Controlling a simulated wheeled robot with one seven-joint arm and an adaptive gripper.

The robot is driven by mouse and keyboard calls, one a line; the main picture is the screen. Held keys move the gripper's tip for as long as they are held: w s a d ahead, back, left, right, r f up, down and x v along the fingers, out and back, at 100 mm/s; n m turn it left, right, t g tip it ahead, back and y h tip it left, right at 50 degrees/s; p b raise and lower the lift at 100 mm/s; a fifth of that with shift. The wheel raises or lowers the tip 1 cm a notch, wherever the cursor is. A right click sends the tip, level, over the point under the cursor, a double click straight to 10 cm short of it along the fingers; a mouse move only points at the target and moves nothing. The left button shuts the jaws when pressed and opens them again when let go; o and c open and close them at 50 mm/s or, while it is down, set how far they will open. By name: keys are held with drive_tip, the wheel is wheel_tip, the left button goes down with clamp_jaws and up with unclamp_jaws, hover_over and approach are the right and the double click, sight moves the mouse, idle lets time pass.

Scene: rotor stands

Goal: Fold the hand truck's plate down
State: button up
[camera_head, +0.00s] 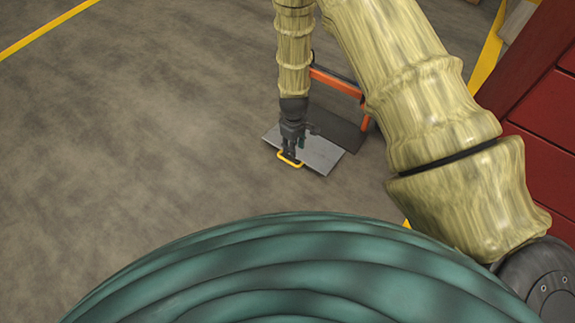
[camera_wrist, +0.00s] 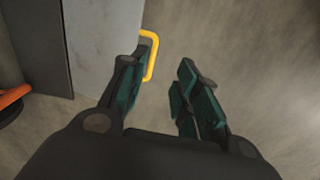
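The hand truck's orange frame (camera_head: 335,82) stands partly behind my arm in the head view. Its grey plate (camera_head: 322,156) lies out flat, low over the floor; I cannot tell whether it touches the floor. A yellow handle loop (camera_head: 289,162) sticks out from the plate's outer edge. The wrist view shows the plate (camera_wrist: 100,38) at the upper left, with the yellow loop (camera_wrist: 152,58) on its edge. My gripper (camera_wrist: 161,72) is open and empty, pointing down at the handle (camera_head: 296,151). Its left finger overlaps the loop in the wrist view; contact is unclear.
A red cabinet (camera_head: 545,100) with drawers stands at the right. Yellow lines (camera_head: 45,30) mark the floor. The grey floor (camera_head: 130,130) left of the hand truck is clear. A dark panel or shadow (camera_head: 338,132) lies behind the plate. An orange part (camera_wrist: 14,96) shows at the wrist view's left.

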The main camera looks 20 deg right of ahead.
drive_tip(key=shift+n, duration=0.4)
drive_tip(key=w+f+b, duration=0.1)
drive_tip(key=f+b, duration=0.1)
drive_tip(key=f, duration=0.2)
drive_tip(key=w+a+f+b, duration=0.1)
drive_tip(key=f+b, duration=0.2)
drive_tip(key=f, duration=0.1)
drive_tip(key=w+f+b, duration=0.1)
drive_tip(key=f+b, duration=0.2)
drive_tip(key=f, duration=0.1)
drive_tip(key=shift+w+a+f, duration=0.15)
drive_tip(key=shift+w+f, duration=0.05)
drive_tip(key=shift+f, duration=0.2)
clamp_jaws()
